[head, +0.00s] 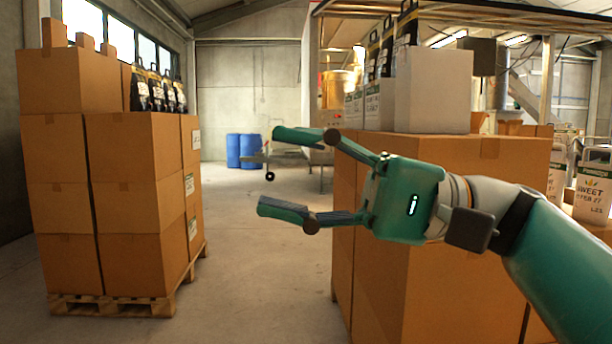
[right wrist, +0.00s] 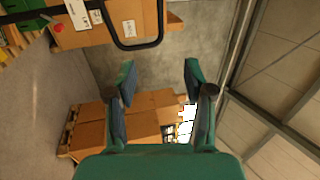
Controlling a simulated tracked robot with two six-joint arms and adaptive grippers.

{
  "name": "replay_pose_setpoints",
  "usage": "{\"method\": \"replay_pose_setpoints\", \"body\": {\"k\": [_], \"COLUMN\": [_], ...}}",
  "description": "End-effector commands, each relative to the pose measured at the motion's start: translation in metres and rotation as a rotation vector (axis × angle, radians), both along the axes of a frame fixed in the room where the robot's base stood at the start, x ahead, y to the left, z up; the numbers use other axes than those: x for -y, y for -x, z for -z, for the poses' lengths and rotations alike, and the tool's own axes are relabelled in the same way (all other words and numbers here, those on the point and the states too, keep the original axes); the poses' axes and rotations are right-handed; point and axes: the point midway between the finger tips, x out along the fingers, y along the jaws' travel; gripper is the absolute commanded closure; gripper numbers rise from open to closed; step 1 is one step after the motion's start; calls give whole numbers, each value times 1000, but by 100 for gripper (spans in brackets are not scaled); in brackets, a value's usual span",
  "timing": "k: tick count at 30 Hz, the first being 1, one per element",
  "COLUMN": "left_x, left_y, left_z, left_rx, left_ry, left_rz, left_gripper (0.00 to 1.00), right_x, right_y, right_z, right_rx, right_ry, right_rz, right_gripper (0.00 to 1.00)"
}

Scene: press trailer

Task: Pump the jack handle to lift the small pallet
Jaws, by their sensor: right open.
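My right gripper (head: 285,172) is open and empty, its fingers pointing left in the head view. In the right wrist view the open fingers (right wrist: 160,80) have nothing between them. A black loop, which looks like a handle (right wrist: 122,44), hangs near the top of the right wrist view, apart from the fingers; whether it belongs to the jack I cannot tell. A wooden pallet (head: 110,306) stands on the floor at the left under stacked cartons. I cannot tell whether it is the small pallet. The jack's body is not clearly visible. My left gripper is out of view.
Stacked cartons (head: 135,208) rise at the left, with black bags on top. Another carton stack (head: 450,280) stands at the right, partly behind my right arm. Blue barrels (head: 240,150) stand at the back. Bare floor (head: 255,270) lies between the stacks.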

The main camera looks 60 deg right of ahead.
Motion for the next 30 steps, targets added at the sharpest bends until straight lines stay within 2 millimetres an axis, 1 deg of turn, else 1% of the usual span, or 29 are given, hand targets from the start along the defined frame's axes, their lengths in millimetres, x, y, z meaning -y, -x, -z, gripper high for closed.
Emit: {"method": "replay_pose_setpoints", "body": {"k": [5, 15, 26, 29, 30], "left_x": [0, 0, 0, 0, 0], "left_y": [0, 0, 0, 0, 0], "left_z": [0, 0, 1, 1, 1], "left_rx": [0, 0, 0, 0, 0], "left_ry": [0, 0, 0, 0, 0], "left_rz": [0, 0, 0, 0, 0], "left_gripper": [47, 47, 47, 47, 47], "right_x": [5, 6, 6, 11, 16], "right_y": [6, 9, 9, 5, 1], "right_z": [2, 2, 2, 6, 9], "right_rx": [0, 3, 2, -8, -18], "right_ry": [2, 5, 4, -8, -19], "right_rz": [7, 2, 2, 7, 11], "right_gripper": [47, 47, 47, 47, 47]}}
